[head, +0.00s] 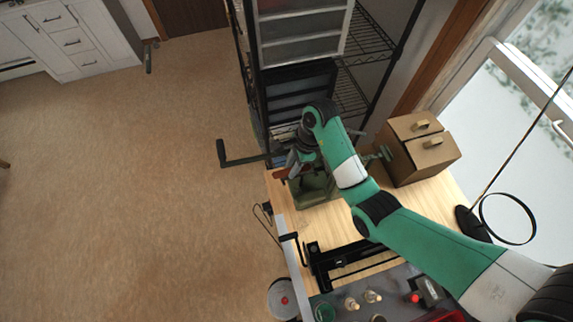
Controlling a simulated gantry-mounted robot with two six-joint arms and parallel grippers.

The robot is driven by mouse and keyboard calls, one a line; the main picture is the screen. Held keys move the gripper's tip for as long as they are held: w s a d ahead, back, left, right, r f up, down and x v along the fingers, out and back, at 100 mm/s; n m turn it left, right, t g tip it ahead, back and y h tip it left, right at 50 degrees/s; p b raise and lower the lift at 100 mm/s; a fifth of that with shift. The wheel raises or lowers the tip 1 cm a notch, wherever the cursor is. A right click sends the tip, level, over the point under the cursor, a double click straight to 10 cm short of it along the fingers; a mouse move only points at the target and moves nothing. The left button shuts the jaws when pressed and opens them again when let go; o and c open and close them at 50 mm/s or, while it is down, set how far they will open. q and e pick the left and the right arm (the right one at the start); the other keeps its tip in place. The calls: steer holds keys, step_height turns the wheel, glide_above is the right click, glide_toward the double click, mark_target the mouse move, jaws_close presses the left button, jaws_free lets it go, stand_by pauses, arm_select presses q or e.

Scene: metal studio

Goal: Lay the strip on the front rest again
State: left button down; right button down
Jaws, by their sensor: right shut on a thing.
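My right arm reaches in from the lower right, and its gripper (297,166) points down over the green metal device (316,196) on the bench. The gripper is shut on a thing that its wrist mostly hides. A short reddish-brown piece (281,174) shows at the gripper's left side; it may be the strip, but it is too small to be sure. I cannot tell whether it touches the device. The front rest cannot be made out for certain. My left gripper is not in view.
A black bar with an upright grip (222,154) juts left over the floor. A black frame (345,261) with a crank lies on the wooden bench (442,196). Brown boxes (428,154) stand at the right. Small tools lie in front. A shelf rack (298,50) stands behind.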

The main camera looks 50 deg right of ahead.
steer(key=shift+s+d+f+b, duration=0.2)
steer(key=shift+s+d+f, duration=0.1)
steer(key=shift+d+f, duration=0.25)
steer(key=shift+s+d+f+b, duration=0.15)
steer(key=shift+s+d+f, duration=0.1)
steer(key=shift+d+f, duration=0.25)
steer(key=shift+f, duration=0.2)
stand_by(0.4)
steer(key=c, duration=0.6)
jaws_free()
steer(key=shift+o, duration=0.2)
